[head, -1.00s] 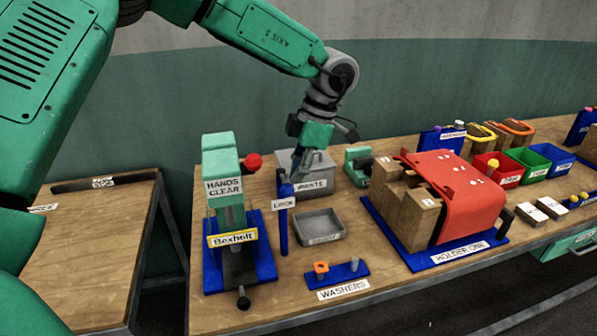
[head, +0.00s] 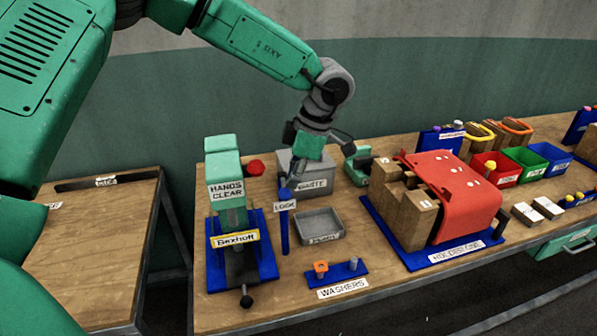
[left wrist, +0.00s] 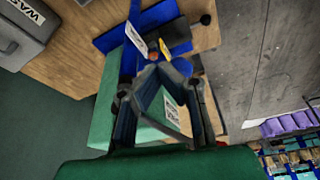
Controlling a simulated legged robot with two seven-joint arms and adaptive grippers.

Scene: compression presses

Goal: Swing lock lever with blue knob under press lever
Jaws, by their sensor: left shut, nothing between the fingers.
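The lock lever's blue knob (head: 285,194) sits on top of an upright blue post with a LOCK label (head: 285,206), just right of the press. The green press (head: 228,190) stands on a blue base, and its press lever ends in a red knob (head: 256,168). My left gripper (head: 290,184) is shut and empty, pointing down right by the blue knob. I cannot tell whether it touches the knob. In the left wrist view its fingertips (left wrist: 158,68) meet near a small red-orange spot and a white label. The right gripper is not in view.
A grey waste bin (head: 303,172) stands behind the gripper. A grey tray (head: 319,228) lies right of the lock post, and the washer stand (head: 337,274) is in front. The red-covered holder (head: 455,195) stands further right. The left table (head: 90,250) is mostly clear.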

